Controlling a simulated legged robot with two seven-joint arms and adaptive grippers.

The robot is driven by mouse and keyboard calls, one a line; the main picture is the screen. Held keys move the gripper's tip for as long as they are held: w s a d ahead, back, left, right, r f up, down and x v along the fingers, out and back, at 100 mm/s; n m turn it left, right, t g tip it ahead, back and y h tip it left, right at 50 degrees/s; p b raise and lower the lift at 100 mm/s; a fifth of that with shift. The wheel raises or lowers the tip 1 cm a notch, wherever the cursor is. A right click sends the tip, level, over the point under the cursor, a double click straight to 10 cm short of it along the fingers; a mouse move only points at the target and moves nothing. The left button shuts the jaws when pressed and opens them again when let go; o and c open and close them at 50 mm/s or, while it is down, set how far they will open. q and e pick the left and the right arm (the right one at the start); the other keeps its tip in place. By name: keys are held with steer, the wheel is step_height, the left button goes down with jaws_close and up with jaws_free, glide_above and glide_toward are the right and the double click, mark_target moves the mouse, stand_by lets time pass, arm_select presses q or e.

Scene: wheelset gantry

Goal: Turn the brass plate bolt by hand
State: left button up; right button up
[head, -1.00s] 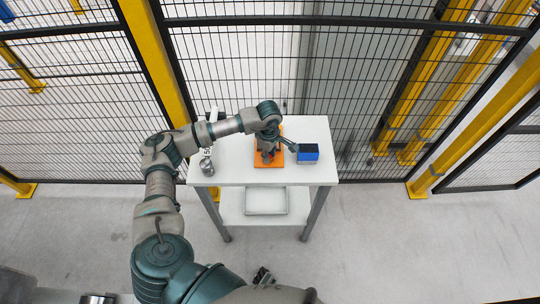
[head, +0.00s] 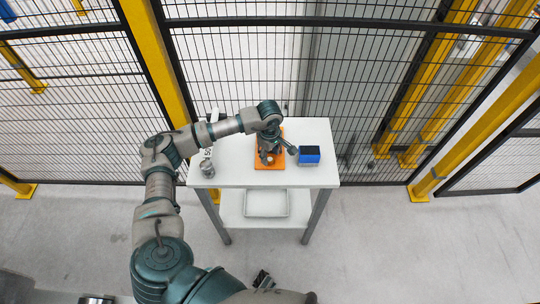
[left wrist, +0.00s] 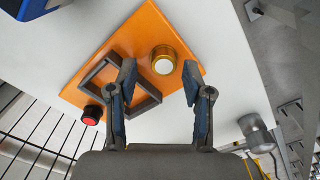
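The brass bolt (left wrist: 164,60), a round gold piece with a white top, stands on the orange plate (left wrist: 118,48). The plate lies on the white table and also shows in the head view (head: 262,134). My left gripper (left wrist: 159,78) is open and empty over the plate. In the left wrist view its fingertips lie on either side of the bolt, with gaps to it; their height above it is unclear. In the head view the left gripper (head: 277,155) partly covers the plate. A dark gripper-like part, probably my right gripper (head: 263,279), shows small at the bottom, its fingers unclear.
A blue box (head: 309,155) stands right of the plate. A grey cylinder (head: 207,170) stands at the table's left. Mesh fencing stands behind the table.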

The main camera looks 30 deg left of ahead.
mark_target(269, 158)
arm_select(q)
steer(key=shift+s+d+f, duration=0.15)
steer(key=shift+s+f, duration=0.15)
steer(key=shift+f, duration=0.05)
stand_by(0.6)
step_height(269, 158, up, 12)
steer(key=shift+w+a+r, duration=0.15)
steer(key=shift+w+a, duration=0.05)
stand_by(0.7)
